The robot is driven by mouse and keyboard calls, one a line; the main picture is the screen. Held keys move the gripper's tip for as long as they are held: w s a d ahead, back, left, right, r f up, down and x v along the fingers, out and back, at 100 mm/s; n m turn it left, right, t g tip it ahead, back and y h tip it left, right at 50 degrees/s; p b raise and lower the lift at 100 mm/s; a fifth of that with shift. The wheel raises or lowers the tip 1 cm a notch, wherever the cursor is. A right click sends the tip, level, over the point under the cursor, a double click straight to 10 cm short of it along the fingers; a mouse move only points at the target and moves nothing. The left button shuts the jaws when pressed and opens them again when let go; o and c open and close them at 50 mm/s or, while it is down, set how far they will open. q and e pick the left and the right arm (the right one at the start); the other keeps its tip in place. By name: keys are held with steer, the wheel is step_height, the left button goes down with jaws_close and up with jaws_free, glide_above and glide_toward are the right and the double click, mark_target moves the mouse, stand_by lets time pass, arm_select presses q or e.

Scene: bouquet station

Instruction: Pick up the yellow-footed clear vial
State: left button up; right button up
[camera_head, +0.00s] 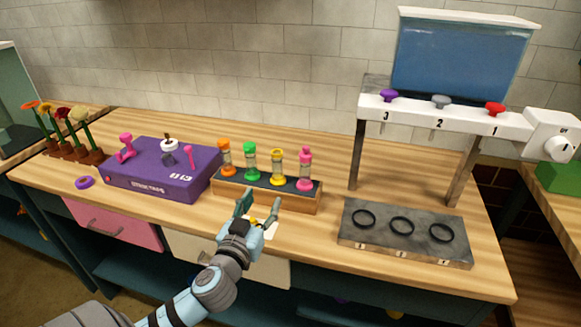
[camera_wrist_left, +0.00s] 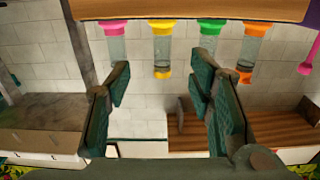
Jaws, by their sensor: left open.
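The yellow-footed clear vial (camera_head: 277,167) stands upright in a wooden rack (camera_head: 258,196), between a green-capped vial (camera_head: 250,162) and a pink-capped vial (camera_head: 304,170). An orange-capped vial (camera_head: 225,157) is at the rack's left end. My left gripper (camera_head: 258,208) is open and empty, in front of the rack and apart from the vial. In the left wrist view, which looks upside down, the yellow-footed vial (camera_wrist_left: 162,50) shows beyond the gap between the open fingers (camera_wrist_left: 161,90). My right gripper is in neither view.
A purple box (camera_head: 160,175) with pink knobs stands left of the rack. A dispenser (camera_head: 440,117) with a blue tank stands at the right, over a grey tray (camera_head: 405,254) with black rings. Potted flowers (camera_head: 70,145) are at the far left. Bare counter lies behind the rack.

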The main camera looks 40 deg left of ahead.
mark_target(276, 171)
arm_select(q)
steer(key=x, duration=0.5)
steer(key=r+x, duration=0.1)
steer(key=x, duration=0.1)
steer(key=shift+w+a+p, duration=0.25)
steer(key=shift+a+p, duration=0.1)
steer(key=shift+p, duration=0.05)
steer(key=x, duration=0.6)
steer(key=shift+p, duration=0.35)
steer(key=shift+s+d+r, duration=0.1)
steer(key=shift+s+r, duration=0.05)
jaws_close()
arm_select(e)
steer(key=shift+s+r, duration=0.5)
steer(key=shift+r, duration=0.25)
